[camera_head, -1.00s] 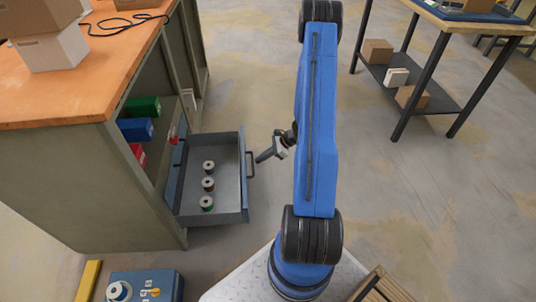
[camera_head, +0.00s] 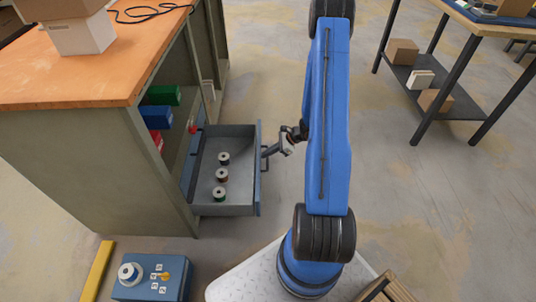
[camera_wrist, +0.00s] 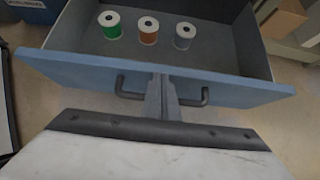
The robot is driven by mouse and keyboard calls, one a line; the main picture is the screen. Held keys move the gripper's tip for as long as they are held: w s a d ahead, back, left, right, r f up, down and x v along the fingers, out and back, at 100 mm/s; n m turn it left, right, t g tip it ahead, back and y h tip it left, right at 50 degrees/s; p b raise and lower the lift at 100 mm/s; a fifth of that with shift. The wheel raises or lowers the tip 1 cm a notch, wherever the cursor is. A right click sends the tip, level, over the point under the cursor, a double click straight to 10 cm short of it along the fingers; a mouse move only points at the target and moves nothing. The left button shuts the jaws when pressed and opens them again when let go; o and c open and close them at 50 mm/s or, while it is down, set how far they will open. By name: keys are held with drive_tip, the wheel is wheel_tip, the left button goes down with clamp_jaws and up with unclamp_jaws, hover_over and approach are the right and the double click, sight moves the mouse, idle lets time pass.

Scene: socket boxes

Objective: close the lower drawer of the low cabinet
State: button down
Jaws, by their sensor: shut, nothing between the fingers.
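The lower drawer (camera_head: 225,209) of the low cabinet (camera_head: 100,165) stands pulled out to the right, with three spools inside. Its blue front and dark bar handle also show in the wrist view, where the drawer front (camera_wrist: 230,88) crosses the middle. My gripper (camera_head: 268,151) is shut and empty at the outer side of the drawer front, by the handle (camera_head: 263,160). In the wrist view the shut fingers (camera_wrist: 160,82) reach to the drawer front between the two ends of the handle. I cannot tell whether they touch it.
A blue control box (camera_head: 152,279) and a yellow bar (camera_head: 97,272) are on the floor in front of the cabinet. A table (camera_head: 480,22) with a lower shelf of boxes stands at the right. The floor between is clear.

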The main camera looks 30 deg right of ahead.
drive_tip(key=w+a, duration=0.9)
drive_tip(key=a, duration=0.4)
drive_tip(key=w+a, duration=0.8)
drive_tip(key=a, duration=0.5)
drive_tip(key=shift+w, duration=0.35)
drive_tip(key=shift+r, duration=0.1)
